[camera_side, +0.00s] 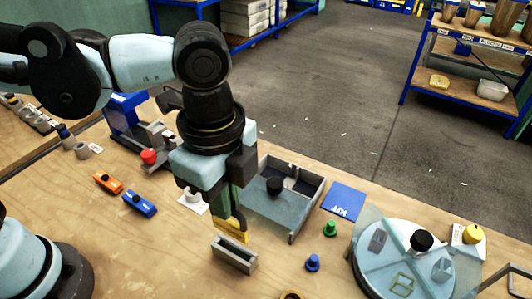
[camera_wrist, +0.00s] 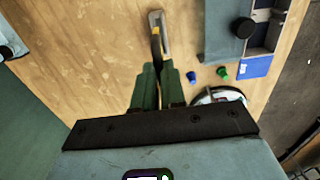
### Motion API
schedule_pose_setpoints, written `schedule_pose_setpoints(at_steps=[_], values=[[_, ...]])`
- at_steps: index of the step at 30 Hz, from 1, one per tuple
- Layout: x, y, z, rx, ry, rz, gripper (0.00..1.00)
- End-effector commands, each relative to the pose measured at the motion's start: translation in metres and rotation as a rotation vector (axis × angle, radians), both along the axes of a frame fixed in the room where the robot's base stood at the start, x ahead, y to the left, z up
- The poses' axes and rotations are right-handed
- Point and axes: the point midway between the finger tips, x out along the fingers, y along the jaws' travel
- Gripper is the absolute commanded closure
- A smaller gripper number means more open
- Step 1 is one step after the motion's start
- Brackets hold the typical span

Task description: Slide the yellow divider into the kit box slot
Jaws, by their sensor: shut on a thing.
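The yellow divider (camera_side: 232,237) is upright between the fingers of my gripper (camera_side: 230,213), which is shut on it. In the wrist view the divider (camera_wrist: 156,38) shows as a thin edge beyond the green fingertips (camera_wrist: 158,72). The divider is just above or at a grey slotted holder (camera_side: 233,256); I cannot tell whether its lower edge is still inside. The grey kit box (camera_side: 308,205) is right of my gripper. A blue-grey lid (camera_side: 281,209) with a black knob (camera_side: 274,185) covers its near-left part. The divider slot is not visible.
A blue KIT card (camera_side: 343,200), a green knob (camera_side: 330,229) and a blue knob (camera_side: 312,263) lie right of the box. Orange (camera_side: 107,183) and blue (camera_side: 139,204) blocks lie left.

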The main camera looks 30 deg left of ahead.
Motion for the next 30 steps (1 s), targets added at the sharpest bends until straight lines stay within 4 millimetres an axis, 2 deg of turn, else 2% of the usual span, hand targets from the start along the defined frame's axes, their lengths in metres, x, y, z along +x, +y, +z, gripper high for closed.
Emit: schedule_pose_setpoints(at_steps=[10,14,17,23,30], values=[[0.002,0.000,0.001,0.000,0.000,0.011,1.00],[0.015,-0.004,0.005,0.000,0.000,0.105,1.00],[0.036,-0.009,0.011,0.000,0.000,0.262,1.00],[0.095,-0.015,0.021,0.000,0.000,0.705,1.00],[0.160,-0.010,0.023,0.000,0.000,1.217,1.00]])
